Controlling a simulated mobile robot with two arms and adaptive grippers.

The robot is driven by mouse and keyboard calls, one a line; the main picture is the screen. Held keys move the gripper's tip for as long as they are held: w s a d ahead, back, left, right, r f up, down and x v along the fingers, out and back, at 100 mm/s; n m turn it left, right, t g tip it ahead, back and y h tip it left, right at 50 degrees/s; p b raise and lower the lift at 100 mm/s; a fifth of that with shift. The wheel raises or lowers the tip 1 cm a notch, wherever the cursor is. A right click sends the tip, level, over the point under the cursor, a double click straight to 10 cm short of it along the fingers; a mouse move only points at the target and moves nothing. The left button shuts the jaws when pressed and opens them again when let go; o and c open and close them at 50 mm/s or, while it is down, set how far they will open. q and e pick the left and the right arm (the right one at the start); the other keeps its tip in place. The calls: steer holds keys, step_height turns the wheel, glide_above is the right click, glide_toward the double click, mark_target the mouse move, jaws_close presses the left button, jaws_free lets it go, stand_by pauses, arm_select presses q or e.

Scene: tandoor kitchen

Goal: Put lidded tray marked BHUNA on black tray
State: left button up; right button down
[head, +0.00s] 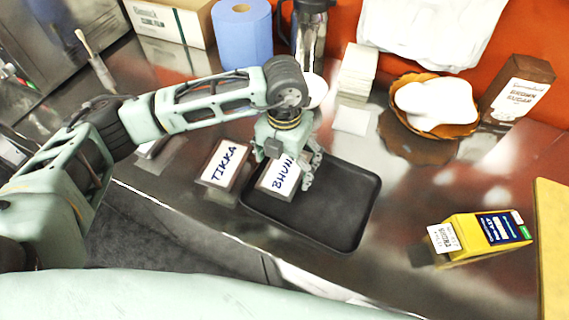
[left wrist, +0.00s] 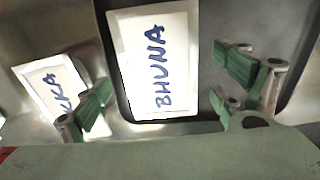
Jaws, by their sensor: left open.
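The lidded tray marked BHUNA (head: 277,184) lies on the left part of the black tray (head: 345,230), its label facing up. In the left wrist view the BHUNA tray (left wrist: 150,60) shows between the fingers, with space on both sides. My left gripper (head: 292,172) is open just above it, its fingers apart from the label's edges. The black tray also shows in the left wrist view (left wrist: 215,20). A similar lidded tray marked TIKKA (head: 222,165) sits on the counter just left of the black tray. My right gripper is not in view.
A blue paper roll (head: 242,35), a steel flask (head: 309,35), a white stack (head: 357,70), a basket (head: 435,125) and a brown sugar box (head: 517,88) line the back. The black tray's right half is bare.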

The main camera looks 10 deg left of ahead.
mark_target(285, 170)
arm_select(q)
step_height(285, 170, up, 11)
steer(key=b, duration=0.3)
steer(key=shift+r, duration=0.2)
